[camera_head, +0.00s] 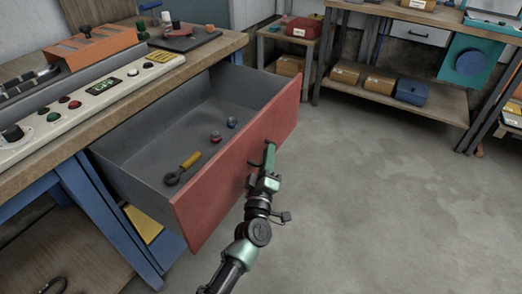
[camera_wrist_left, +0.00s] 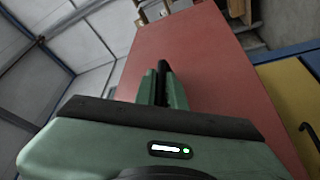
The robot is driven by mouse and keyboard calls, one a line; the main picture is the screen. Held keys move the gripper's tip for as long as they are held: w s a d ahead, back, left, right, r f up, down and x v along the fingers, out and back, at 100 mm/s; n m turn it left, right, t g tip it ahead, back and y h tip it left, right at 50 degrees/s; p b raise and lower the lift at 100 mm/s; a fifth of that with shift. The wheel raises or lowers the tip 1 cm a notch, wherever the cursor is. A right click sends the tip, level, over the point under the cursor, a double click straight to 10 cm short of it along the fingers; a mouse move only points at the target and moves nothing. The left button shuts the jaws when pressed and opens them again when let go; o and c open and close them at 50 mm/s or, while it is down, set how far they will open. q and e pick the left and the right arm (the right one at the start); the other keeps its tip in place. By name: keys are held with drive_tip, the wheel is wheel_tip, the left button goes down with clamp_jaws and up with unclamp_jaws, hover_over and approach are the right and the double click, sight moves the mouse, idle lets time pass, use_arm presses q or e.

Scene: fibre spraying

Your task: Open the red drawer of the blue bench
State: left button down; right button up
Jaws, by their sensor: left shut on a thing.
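The red drawer (camera_head: 235,165) of the blue bench (camera_head: 88,205) stands pulled well out, with its grey inside showing. A yellow-handled tool (camera_head: 184,168) and two small round things (camera_head: 223,131) lie in it. My left gripper (camera_head: 268,156) is at the middle of the red front, shut on the dark drawer handle (camera_head: 254,163), most of which the fingers hide. In the left wrist view the green fingers (camera_wrist_left: 162,88) close around the dark handle (camera_wrist_left: 163,76) against the red front (camera_wrist_left: 200,60). My right gripper is not in view.
A control panel (camera_head: 100,88) with buttons and an orange device (camera_head: 92,47) sit on the bench top. Shelving with boxes (camera_head: 345,74) stands along the back wall. The grey floor (camera_head: 380,190) right of the drawer is clear.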

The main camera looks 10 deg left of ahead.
use_arm(q)
drive_tip(key=shift+s+d+f, duration=0.1)
drive_tip(key=shift+d, duration=0.15)
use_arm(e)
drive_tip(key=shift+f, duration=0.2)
use_arm(q)
drive_tip(key=c, duration=1.5)
unclamp_jaws()
